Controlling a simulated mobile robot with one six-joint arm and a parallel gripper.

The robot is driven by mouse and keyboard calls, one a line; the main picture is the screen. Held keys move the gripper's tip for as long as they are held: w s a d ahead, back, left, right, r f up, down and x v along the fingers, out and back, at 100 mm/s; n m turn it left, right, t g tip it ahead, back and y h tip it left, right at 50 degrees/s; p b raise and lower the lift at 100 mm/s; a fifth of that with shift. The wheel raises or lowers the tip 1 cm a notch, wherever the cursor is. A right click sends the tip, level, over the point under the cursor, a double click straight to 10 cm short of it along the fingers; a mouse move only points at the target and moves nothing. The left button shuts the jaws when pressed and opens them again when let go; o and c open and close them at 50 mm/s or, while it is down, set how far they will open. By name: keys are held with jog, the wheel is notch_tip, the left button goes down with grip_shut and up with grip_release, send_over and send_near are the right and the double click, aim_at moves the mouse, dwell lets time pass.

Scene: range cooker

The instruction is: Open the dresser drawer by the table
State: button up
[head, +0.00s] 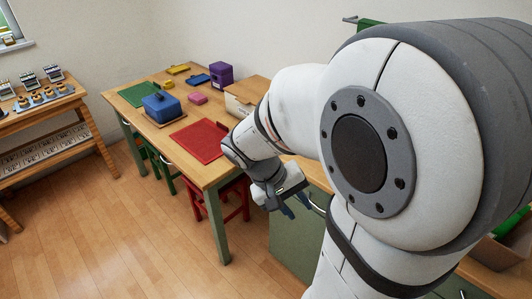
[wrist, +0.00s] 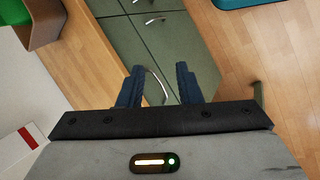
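The green dresser (head: 292,240) stands just right of the table (head: 222,172) in the head view, partly hidden by my arm. The wrist view shows its green fronts (wrist: 135,45) with curved metal handles. The nearest handle (wrist: 158,86) shows between my fingers, and the fronts look shut. My gripper (head: 292,208) is in front of the dresser, near its table end. In the wrist view my gripper (wrist: 159,72) has its two dark blue fingers apart with nothing held. I cannot tell how far the fingertips are from the handle.
The table bears a red mat (head: 198,140), a blue box (head: 162,107) and a purple box (head: 221,74). A red stool (head: 237,200) stands under it. A wooden shelf (head: 50,128) is at the left. The wooden floor (head: 130,235) in front is clear.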

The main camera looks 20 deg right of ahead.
jog(key=w+d+f+g+h+b, duration=0.1)
jog(key=w+d+f+h+b, duration=0.1)
jog(key=d+f+h+b, duration=0.3)
jog(key=w+d+f+g+h+b, duration=0.1)
jog(key=w+d+f, duration=0.15)
jog(key=f, duration=0.55)
jog(key=n+t+h+b, duration=0.2)
jog(key=t+h+b, duration=0.3)
jog(key=h+b, duration=0.1)
send_near(318, 209)
jog(key=d, duration=0.8)
jog(key=d+p, duration=0.1)
jog(key=d, duration=0.1)
jog(key=shift+w+d+f, duration=0.2)
jog(key=shift+w+f, duration=0.15)
jog(key=shift+w, duration=0.05)
jog(key=shift+c, duration=0.2)
grip_shut()
